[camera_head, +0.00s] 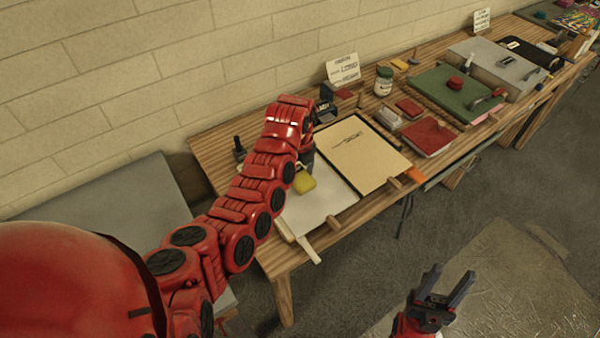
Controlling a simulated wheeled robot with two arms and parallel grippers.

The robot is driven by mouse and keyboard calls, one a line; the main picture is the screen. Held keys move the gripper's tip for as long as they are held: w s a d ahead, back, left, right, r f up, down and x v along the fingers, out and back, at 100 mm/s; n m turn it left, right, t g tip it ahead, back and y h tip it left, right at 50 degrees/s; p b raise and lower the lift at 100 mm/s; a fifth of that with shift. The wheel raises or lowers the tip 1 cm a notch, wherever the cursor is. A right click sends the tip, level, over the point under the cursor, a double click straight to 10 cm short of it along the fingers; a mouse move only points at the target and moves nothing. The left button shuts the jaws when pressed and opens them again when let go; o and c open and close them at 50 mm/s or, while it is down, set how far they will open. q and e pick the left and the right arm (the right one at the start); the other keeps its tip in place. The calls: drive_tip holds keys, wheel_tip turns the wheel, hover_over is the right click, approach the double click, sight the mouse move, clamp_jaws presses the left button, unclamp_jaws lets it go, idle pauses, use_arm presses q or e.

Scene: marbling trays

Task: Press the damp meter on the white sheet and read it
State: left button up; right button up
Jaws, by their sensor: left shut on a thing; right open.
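The white sheet (328,203) lies flat at the left front of the wooden table, beside a cream sheet on a dark-edged board. My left arm reaches over the table, and my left gripper (303,169) points down, largely hidden behind the arm. It is shut on a yellow block-like thing (305,183), which appears to be the damp meter, over the white sheet. I cannot tell whether it touches the sheet, and no reading is legible. My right gripper (448,289) is open and empty, in front of the table and above the floor.
The cream sheet (362,153) lies right of the white one. A jar (383,81), red blocks, a green board (447,94) and a grey box (492,69) stand farther right. A pale stick (309,250) crosses the front edge. A brick wall stands behind.

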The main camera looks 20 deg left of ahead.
sight(300, 175)
use_arm(q)
drive_tip(key=shift+r+p, duration=0.35)
drive_tip(key=shift+r, duration=0.6)
drive_tip(key=shift+r+p, duration=0.5)
drive_tip(key=shift+r, duration=1.85)
